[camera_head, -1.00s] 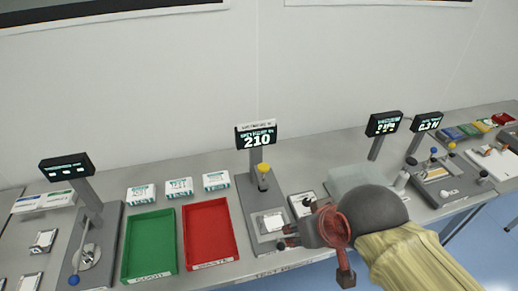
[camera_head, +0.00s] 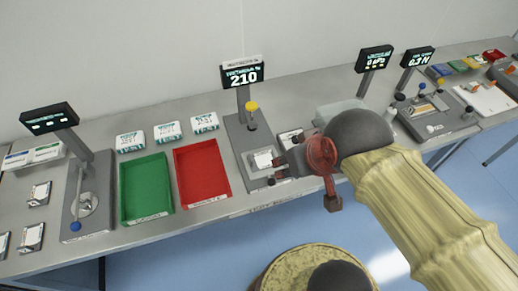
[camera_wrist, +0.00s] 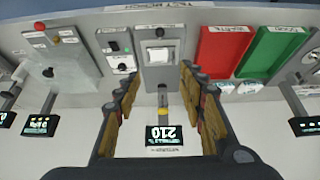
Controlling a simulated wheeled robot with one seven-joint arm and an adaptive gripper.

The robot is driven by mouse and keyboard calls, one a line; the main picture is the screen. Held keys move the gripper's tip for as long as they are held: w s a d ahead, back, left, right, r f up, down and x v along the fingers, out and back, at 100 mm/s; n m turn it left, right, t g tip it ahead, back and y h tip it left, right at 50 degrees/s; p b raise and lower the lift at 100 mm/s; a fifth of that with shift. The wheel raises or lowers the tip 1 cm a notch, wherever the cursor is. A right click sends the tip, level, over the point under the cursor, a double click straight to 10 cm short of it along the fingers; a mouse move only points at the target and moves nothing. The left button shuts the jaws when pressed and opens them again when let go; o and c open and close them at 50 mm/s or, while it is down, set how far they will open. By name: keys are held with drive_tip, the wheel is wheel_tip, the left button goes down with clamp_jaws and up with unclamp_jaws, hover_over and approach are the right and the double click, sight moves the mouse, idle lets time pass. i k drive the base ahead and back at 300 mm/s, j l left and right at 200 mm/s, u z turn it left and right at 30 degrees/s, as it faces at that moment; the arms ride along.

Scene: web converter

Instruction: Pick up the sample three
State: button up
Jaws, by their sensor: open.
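A small white square sample (camera_head: 263,160) lies on the grey plate of the middle tester, below the display reading 210 (camera_head: 243,75). It also shows in the wrist view (camera_wrist: 157,54), ahead of and between my fingers. I cannot read a number on it, so I cannot tell if it is sample three. My gripper (camera_head: 277,168) is open and empty, just right of this sample in the head view. In the wrist view its two fingers (camera_wrist: 160,95) stand wide apart. Other small samples (camera_head: 40,193) lie at the table's left end.
A green tray (camera_head: 146,190) and a red tray (camera_head: 202,172) lie left of the tester. Several white boxes (camera_head: 167,132) stand behind them. A yellow-knobbed lever (camera_head: 252,108) rises behind the sample. More testers (camera_head: 436,118) stand to the right.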

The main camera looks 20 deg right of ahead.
sight(261, 161)
drive_tip(key=k+j+z, duration=0.3)
drive_tip(key=j, duration=0.25)
drive_tip(key=k+j+z, duration=0.3)
drive_tip(key=k+j, duration=0.15)
